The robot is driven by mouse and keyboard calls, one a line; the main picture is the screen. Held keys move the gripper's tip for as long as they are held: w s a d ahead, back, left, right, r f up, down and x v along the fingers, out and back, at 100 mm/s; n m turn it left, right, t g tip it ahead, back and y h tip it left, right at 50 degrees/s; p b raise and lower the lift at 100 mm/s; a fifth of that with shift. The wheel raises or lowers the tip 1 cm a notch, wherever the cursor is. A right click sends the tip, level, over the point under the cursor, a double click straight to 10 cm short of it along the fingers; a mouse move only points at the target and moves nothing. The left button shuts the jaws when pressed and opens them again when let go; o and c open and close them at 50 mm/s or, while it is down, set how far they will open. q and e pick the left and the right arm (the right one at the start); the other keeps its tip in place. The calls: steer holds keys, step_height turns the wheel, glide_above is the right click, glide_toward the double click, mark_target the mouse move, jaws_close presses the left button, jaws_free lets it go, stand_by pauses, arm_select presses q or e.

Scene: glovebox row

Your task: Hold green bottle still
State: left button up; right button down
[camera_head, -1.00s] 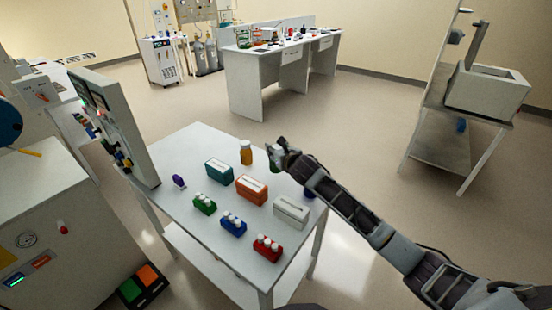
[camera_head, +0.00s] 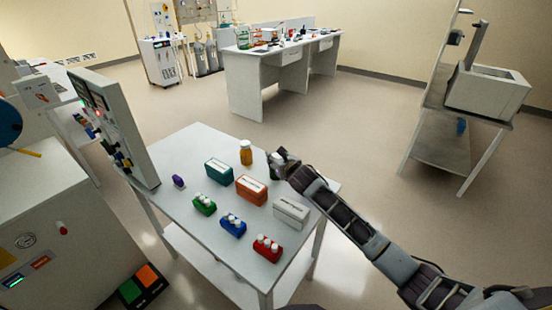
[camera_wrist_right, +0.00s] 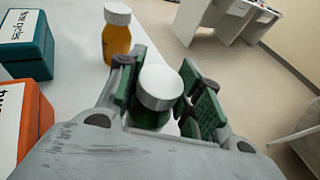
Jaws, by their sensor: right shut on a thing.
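The green bottle has a white cap and a dark green body. In the right wrist view the bottle (camera_wrist_right: 157,92) stands between the two green-padded fingers of my right gripper (camera_wrist_right: 165,95). In the head view the bottle (camera_head: 275,168) is small, at the far right part of the white table, partly hidden by the right gripper (camera_head: 282,163). The right gripper is shut on the bottle. I cannot tell whether the bottle's base touches the table. My left gripper is not in view.
An amber bottle (camera_head: 246,153) stands just left of the green bottle. Teal (camera_head: 218,171), orange (camera_head: 251,189) and white (camera_head: 291,212) boxes are nearby. Green, blue and red holders with white-capped vials are nearer on the white table (camera_head: 182,148). A tall panel (camera_head: 120,130) stands at the table's left edge.

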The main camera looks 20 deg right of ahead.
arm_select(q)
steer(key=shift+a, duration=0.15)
arm_select(e)
steer(key=c, duration=1.3)
jaws_free()
steer(key=shift+f, duration=0.1)
steer(key=o, duration=0.3)
steer(key=shift+o, duration=0.2)
steer(key=shift+s+d+r, duration=0.1)
steer(key=shift+s+r, duration=0.1)
steer(key=shift+s, duration=0.25)
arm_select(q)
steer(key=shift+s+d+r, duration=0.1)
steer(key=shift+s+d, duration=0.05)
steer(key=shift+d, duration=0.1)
arm_select(e)
steer(key=v, duration=1.1)
